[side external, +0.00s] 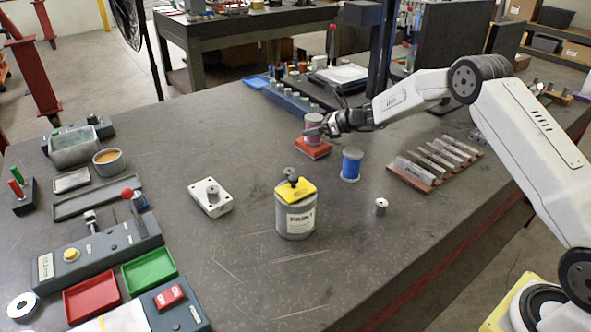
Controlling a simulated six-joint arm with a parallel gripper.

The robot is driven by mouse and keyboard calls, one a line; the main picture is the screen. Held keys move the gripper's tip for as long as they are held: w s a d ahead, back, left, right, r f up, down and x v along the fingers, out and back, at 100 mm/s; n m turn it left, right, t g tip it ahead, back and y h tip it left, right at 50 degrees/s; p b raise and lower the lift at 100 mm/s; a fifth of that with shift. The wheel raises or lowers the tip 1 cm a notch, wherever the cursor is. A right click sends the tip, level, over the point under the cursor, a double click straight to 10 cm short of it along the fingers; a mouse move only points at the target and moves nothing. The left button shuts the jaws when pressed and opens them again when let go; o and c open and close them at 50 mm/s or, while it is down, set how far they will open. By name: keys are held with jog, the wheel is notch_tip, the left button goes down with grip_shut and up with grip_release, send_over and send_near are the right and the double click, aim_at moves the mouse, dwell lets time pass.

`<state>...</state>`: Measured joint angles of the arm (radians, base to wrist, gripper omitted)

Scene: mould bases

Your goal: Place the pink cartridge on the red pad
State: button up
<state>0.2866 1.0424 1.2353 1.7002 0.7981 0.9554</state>
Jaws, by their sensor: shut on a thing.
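The pink cartridge (313,121) is upright with a pale top, directly over the red pad (314,151) on the dark table. My gripper (318,131) reaches in from the right and is shut on the cartridge's side. The gripper fingers hide part of the cartridge's lower half. I cannot tell whether the cartridge's base touches the pad or is slightly above it. The pad's front edge and corners show below it.
A blue cartridge (351,165) stands close by, front right of the pad. A paint can (296,214) with a yellow top stands in front. A blue rack (296,101) lies behind. A wooden tray of metal bars (412,178) lies to the right. Open table lies left of the pad.

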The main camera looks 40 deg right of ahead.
jog(key=shift+f, duration=0.1)
jog(key=o, duration=1.3)
jog(key=shift+s+d+r, duration=0.25)
jog(key=v, duration=1.1)
jog(key=shift+s, duration=0.1)
